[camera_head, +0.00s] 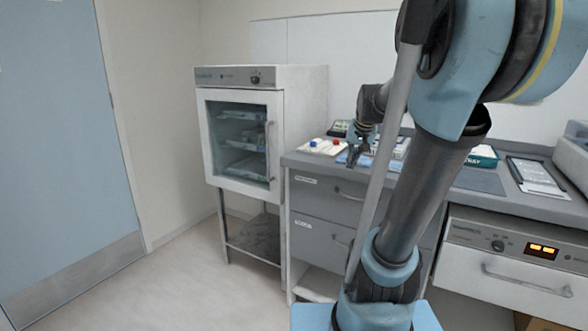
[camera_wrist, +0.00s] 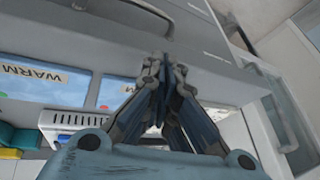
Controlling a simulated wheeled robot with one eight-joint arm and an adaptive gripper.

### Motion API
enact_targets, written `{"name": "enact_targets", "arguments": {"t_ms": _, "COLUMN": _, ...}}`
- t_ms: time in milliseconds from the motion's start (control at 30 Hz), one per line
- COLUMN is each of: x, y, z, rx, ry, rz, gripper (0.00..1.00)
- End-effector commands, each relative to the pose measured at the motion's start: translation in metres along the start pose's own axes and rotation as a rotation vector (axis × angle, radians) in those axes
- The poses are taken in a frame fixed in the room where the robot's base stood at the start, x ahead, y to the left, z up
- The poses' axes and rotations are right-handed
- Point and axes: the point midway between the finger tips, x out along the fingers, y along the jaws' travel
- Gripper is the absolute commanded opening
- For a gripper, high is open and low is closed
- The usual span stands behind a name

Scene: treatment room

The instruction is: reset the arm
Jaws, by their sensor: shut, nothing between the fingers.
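My gripper (camera_head: 357,153) hangs at the end of my blue and dark grey arm, by the left end of the grey counter (camera_head: 470,186). In the wrist view the fingers of my gripper (camera_wrist: 160,62) come together at their tips, shut with nothing between them.
A white glass-door cabinet (camera_head: 240,75) stands on a frame left of the counter.

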Motion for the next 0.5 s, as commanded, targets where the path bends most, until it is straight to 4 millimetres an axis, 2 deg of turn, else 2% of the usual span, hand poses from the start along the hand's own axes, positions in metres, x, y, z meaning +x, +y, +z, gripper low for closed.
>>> {"name": "enact_targets", "arguments": {"t_ms": 33, "x": 0.000, "y": 0.003, "z": 0.023, "rx": -0.022, "ry": -0.018, "rz": 0.007, "gripper": 0.00}}
{"name": "enact_targets", "arguments": {"t_ms": 100, "x": 0.001, "y": 0.009, "z": 0.051, "rx": -0.054, "ry": -0.043, "rz": 0.020, "gripper": 0.00}}
{"name": "enact_targets", "arguments": {"t_ms": 500, "x": 0.020, "y": 0.051, "z": 0.207, "rx": -0.229, "ry": -0.186, "rz": 0.089, "gripper": 0.00}}
